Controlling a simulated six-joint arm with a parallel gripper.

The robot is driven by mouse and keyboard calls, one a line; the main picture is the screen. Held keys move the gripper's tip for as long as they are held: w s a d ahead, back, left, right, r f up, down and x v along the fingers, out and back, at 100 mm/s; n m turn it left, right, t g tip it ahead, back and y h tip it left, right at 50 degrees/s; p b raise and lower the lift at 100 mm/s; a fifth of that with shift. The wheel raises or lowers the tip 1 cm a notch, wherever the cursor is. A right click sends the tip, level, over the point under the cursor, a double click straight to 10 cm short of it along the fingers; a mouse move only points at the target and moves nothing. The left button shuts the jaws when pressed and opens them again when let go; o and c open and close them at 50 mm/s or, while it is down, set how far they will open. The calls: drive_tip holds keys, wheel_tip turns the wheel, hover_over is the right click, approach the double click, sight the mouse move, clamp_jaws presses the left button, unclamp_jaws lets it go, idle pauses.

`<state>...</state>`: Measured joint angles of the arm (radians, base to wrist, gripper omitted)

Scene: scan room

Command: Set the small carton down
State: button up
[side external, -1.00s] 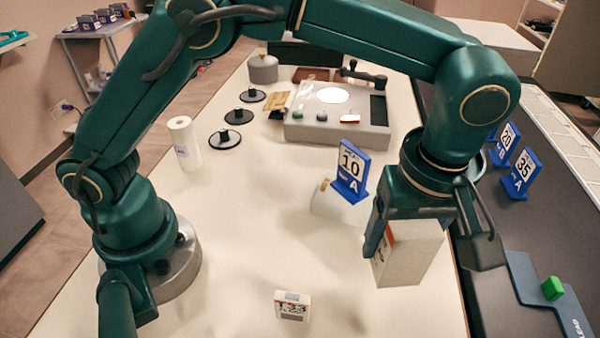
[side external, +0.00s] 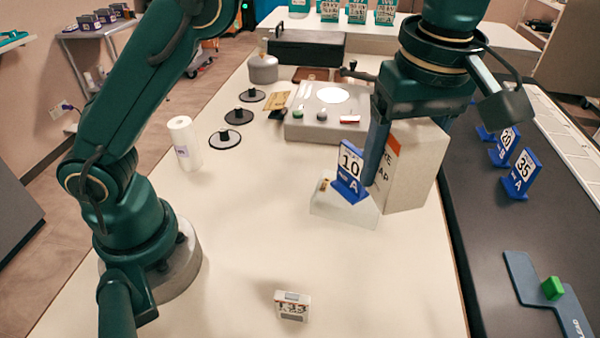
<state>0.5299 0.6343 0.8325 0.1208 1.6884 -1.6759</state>
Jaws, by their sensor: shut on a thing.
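My gripper (side external: 408,128) is shut on a white carton (side external: 412,168) and holds it in the air at the right side of the table.
A small white box with figures (side external: 292,306) stands at the front. A grey device (side external: 335,125), black discs (side external: 231,139) and a white roll (side external: 185,144) stand farther back. A dark belt (side external: 490,230) runs along the right. The table's middle is clear.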

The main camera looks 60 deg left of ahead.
drive_tip(key=w+a+n, duration=0.2)
drive_tip(key=a+n, duration=0.4)
drive_tip(key=a, duration=0.8)
drive_tip(key=s+a+n+g, duration=0.1)
drive_tip(key=s+a+n, duration=0.25)
drive_tip(key=a, duration=0.35)
drive_tip(key=s+a+n+g, duration=0.1)
drive_tip(key=s+a+n, duration=0.25)
drive_tip(key=a, duration=0.35)
drive_tip(key=f, duration=1.1)
drive_tip(key=shift+w+f, duration=0.1)
drive_tip(key=shift+w, duration=0.3)
drive_tip(key=shift+f, duration=2.05)
drive_tip(key=shift+f, duration=0.15)
drive_tip(key=o, duration=1.4)
